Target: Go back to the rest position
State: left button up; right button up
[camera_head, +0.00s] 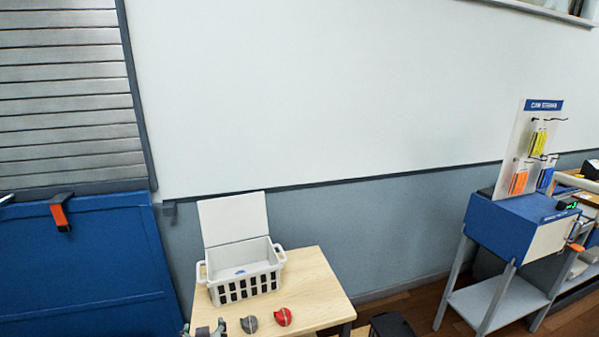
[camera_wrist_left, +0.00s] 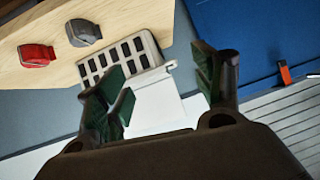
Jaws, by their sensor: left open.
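My left gripper (camera_head: 204,330) shows only its fingertips at the bottom edge of the head view, by the near left edge of the table. In the left wrist view the same gripper (camera_wrist_left: 160,88) has its two green-padded fingers spread wide, with nothing held between them. A white slotted basket (camera_head: 245,282) with its lid (camera_head: 234,218) raised stands on the wooden table (camera_head: 318,285). The basket also shows beyond the fingers in the left wrist view (camera_wrist_left: 122,58). No right gripper can be made out.
A grey rolled item (camera_head: 249,324) and a red one (camera_head: 283,317) lie in front of the basket. A blue item shows inside it. A dark object (camera_head: 391,326) is cut off at the bottom edge.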

pick_arm(q)
jog(key=s+d+f+m+g+h, duration=0.2)
jog(key=s+m+g+h, duration=0.15)
jog(key=s, duration=0.75)
jog(key=s+d+f+m+g+h, duration=0.2)
jog(key=s+f+g, duration=0.15)
jog(key=s, duration=0.65)
jog(key=s+f+g+p, duration=0.1)
jog(key=s+f+p, duration=0.1)
jog(key=f, duration=1.3)
jog(key=s+f+g+p, duration=0.1)
jog(key=f+p, duration=0.1)
jog(key=f, duration=1.3)
jog(key=s+a+f+p, duration=0.1)
jog(key=s+a+f, duration=0.1)
jog(key=s+f, duration=0.6)
jog(key=s+a+f+p, duration=0.1)
jog(key=s+f, duration=0.6)
jog(key=s, duration=0.7)
jog(key=shift+a+f+g+y, duration=0.35)
jog(key=shift+a+g, duration=0.05)
jog(key=shift+a, duration=0.3)
